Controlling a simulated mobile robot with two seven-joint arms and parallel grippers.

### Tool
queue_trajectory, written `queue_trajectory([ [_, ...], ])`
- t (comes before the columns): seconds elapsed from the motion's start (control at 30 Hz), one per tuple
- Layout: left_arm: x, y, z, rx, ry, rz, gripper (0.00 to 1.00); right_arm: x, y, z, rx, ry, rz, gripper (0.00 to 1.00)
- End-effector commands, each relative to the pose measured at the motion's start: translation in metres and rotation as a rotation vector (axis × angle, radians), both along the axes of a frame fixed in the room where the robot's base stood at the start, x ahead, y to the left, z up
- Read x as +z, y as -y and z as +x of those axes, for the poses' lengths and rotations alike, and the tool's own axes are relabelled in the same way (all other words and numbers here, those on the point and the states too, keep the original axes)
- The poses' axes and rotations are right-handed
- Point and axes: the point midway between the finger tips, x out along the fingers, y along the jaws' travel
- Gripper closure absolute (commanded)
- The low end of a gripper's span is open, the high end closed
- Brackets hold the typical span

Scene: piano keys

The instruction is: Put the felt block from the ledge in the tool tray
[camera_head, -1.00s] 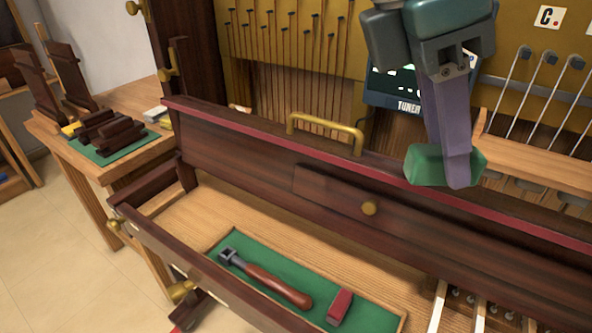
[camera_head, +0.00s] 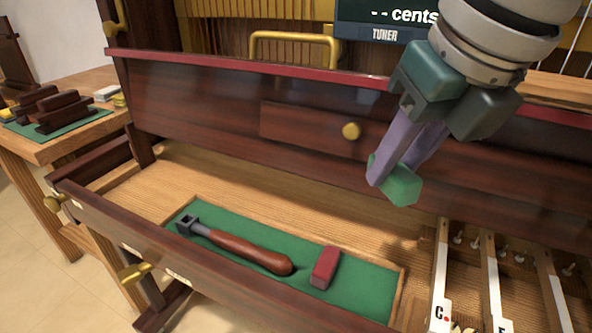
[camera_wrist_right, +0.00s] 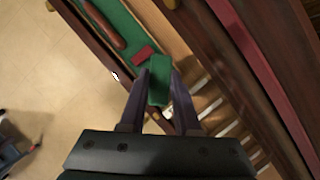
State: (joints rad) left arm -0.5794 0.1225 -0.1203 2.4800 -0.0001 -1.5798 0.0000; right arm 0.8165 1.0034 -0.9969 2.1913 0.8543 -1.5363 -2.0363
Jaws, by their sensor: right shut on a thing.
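The green felt block (camera_head: 402,186) is between the purple fingers of my right gripper (camera_head: 396,172), which is shut on it. I hold it in the air in front of the dark drawer panel, up and right of the tool tray. The block also shows between the fingertips in the right wrist view (camera_wrist_right: 160,80). The tool tray (camera_head: 372,286) is a shallow green-lined recess with a wooden rim. In it lie a tool with a wooden handle (camera_head: 250,252) and a red block (camera_head: 325,267). The tray's right end is bare. My left gripper is not in view.
A dark front rail (camera_head: 190,268) with brass knobs runs before the tray. Piano keys (camera_head: 490,280) stand to the right of it. A brass handle (camera_head: 290,36) tops the red-edged panel behind. A side table (camera_head: 60,147) at the left holds dark blocks on green cloth.

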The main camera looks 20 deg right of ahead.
Motion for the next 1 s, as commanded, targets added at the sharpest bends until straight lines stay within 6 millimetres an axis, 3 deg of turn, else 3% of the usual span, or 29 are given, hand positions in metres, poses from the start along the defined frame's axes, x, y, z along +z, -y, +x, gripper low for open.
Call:
queue_trajectory([
  [0.03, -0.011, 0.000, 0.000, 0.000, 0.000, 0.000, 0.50, -0.021, 0.000, -0.002, 0.001, -0.006, 0.000, 1.00],
  [0.1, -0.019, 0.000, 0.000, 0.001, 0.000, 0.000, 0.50, -0.043, 0.000, -0.002, 0.000, -0.008, 0.001, 1.00],
  [0.4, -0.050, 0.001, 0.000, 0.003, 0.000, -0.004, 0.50, -0.122, 0.000, -0.001, -0.001, -0.004, 0.000, 1.00],
  [0.67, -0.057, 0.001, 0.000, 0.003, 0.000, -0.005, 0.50, -0.143, -0.001, 0.000, -0.001, -0.002, 0.001, 1.00],
  [0.9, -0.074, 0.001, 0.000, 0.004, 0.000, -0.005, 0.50, -0.180, 0.000, -0.001, -0.003, -0.004, -0.001, 1.00],
  [1.0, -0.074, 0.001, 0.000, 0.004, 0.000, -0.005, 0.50, -0.182, -0.001, 0.000, -0.001, -0.001, 0.000, 1.00],
])
